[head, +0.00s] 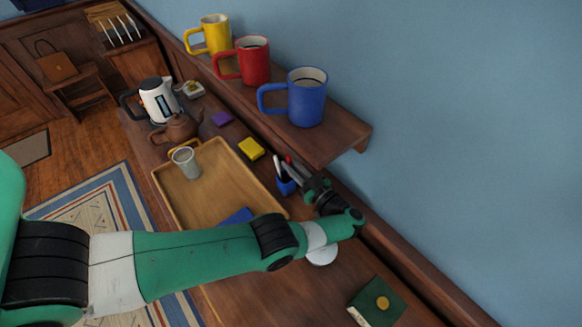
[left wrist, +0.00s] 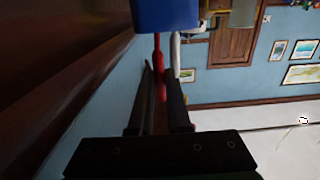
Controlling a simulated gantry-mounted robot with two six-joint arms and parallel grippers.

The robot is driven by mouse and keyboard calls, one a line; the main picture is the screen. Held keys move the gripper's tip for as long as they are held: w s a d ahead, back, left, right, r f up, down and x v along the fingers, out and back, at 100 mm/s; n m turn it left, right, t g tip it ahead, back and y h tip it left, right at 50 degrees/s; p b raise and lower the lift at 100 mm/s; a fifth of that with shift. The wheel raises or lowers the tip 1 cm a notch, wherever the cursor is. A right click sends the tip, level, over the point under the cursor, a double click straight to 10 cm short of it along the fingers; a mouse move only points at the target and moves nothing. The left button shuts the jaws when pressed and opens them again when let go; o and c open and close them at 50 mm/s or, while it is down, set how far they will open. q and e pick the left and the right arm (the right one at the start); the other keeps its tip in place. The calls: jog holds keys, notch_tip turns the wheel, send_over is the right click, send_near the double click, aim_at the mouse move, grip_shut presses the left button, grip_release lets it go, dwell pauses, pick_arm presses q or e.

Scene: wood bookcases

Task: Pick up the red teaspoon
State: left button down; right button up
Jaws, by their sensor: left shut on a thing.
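The red teaspoon (left wrist: 158,60) stands in a small blue cup (left wrist: 165,15), with its red handle sticking out of the cup's mouth. In the head view the blue cup (head: 286,186) is by the far right of the wooden tray, and a bit of red (head: 289,160) shows above it. A white utensil (left wrist: 175,55) stands in the cup beside the red one. My left gripper (head: 305,178) is at the cup's mouth. In the left wrist view its fingers (left wrist: 160,85) are shut on the red handle. My right gripper is in neither view.
A wooden tray (head: 215,200) holds a grey cup (head: 186,163). A yellow sponge (head: 251,149), a teapot (head: 176,129) and a kettle (head: 158,100) stand beyond. A shelf (head: 345,140) with yellow, red and blue mugs overhangs the gripper's side. A green book (head: 370,300) lies nearer.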

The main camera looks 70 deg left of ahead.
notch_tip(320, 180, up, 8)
jog(key=p, duration=0.7)
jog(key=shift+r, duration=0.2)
